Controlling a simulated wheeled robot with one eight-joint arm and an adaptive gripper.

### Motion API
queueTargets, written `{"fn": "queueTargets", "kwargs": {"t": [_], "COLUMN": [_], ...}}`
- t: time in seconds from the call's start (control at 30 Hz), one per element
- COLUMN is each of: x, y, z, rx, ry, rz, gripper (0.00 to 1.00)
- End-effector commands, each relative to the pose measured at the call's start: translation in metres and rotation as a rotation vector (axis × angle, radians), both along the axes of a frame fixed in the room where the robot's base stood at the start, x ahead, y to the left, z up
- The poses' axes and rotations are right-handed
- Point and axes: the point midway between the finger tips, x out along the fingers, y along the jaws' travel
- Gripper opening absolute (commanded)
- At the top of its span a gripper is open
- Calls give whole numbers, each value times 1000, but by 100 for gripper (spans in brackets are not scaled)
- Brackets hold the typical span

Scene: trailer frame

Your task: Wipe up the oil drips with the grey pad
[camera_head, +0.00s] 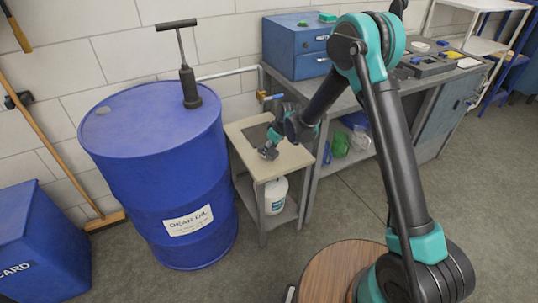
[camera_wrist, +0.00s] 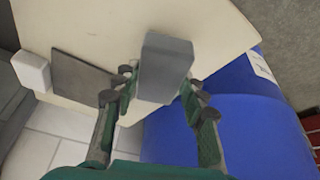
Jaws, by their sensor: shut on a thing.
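My gripper (camera_head: 272,146) is low over the small cream-topped stand (camera_head: 292,160) beside the blue drum. In the wrist view its fingers (camera_wrist: 160,92) are closed around a grey block-shaped pad (camera_wrist: 166,62), which sticks out ahead of the fingertips over the cream top (camera_wrist: 105,25). In the head view the grey pad (camera_head: 267,154) shows small at the gripper's end. I cannot tell whether the pad touches the top. I see no clear oil drips in either view; any under the pad or gripper are hidden.
A dark flat square (camera_wrist: 84,75) and a white block (camera_wrist: 31,71) lie on the stand top. The blue drum (camera_head: 160,150), with a hand pump (camera_head: 188,75) on it, stands close left. The workbench (camera_head: 360,95) is right. A white jug (camera_head: 276,195) sits below.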

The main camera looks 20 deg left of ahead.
Motion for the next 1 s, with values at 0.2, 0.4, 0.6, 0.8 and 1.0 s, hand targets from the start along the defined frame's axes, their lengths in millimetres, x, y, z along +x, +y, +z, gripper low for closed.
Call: {"fn": "queueTargets", "kwargs": {"t": [0.2, 0.4, 0.6, 0.8, 1.0], "x": [1, 2, 2, 3, 3], "y": [-2, -3, -3, -3, -3], "z": [21, 37, 42, 42, 42], "rx": [0, 0, 0, 0, 0], "ry": [0, -1, 0, 0, 0], "rz": [-4, -9, -10, -10, -10], "gripper": [15, 15, 15, 15, 15]}}
